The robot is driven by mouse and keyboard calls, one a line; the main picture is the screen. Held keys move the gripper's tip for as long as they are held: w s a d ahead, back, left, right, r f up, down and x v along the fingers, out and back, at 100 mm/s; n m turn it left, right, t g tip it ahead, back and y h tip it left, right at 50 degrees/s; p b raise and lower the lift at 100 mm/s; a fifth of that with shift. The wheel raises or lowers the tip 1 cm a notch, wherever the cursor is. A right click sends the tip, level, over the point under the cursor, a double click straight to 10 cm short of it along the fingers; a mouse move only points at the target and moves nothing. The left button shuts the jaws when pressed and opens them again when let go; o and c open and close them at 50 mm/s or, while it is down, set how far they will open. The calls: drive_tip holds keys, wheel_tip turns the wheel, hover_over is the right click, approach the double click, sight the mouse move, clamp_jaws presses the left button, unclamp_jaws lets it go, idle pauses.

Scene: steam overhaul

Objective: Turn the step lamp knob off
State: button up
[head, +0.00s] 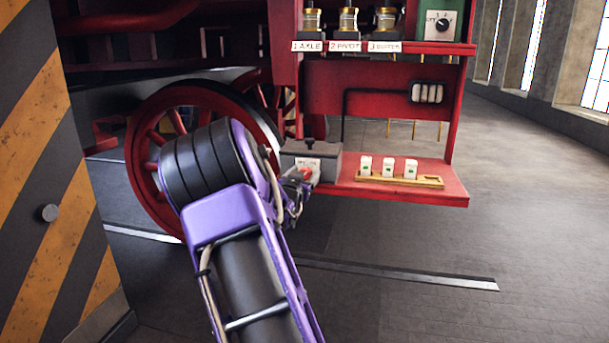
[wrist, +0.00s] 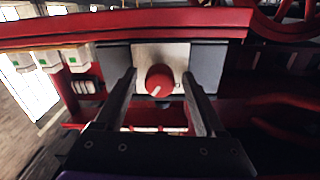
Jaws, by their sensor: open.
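The step lamp knob (wrist: 159,80) is a round red knob with a white pointer line, on a pale plate on the front of a dark grey box. In the wrist view it sits between the two fingers of my gripper (wrist: 160,88), which are open with a gap on both sides. I cannot tell how far the fingertips are from the plate. In the head view the grey box (head: 312,155) stands at the left end of the red lower step.
The red step (head: 450,195) holds a wooden tray (head: 435,181) with several white blocks. An upper red shelf carries labelled brass-topped jars (head: 348,20) and a green dial box (head: 440,22). A red wheel (head: 150,125) stands to the left. The floor at right is clear.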

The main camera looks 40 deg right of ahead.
drive_tip(key=shift+c, duration=0.2)
clamp_jaws()
idle(0.3)
drive_tip(key=n, duration=0.3)
drive_tip(key=shift+a+n+p, duration=0.1)
drive_tip(key=shift+n+p, duration=0.2)
drive_tip(key=shift+n, duration=0.1)
drive_tip(key=n, duration=0.3)
drive_tip(key=shift+n, duration=0.3)
drive_tip(key=n+p, duration=0.1)
drive_tip(key=n, duration=0.5)
drive_tip(key=shift+n+t, duration=0.4)
drive_tip(key=shift+f, duration=0.1)
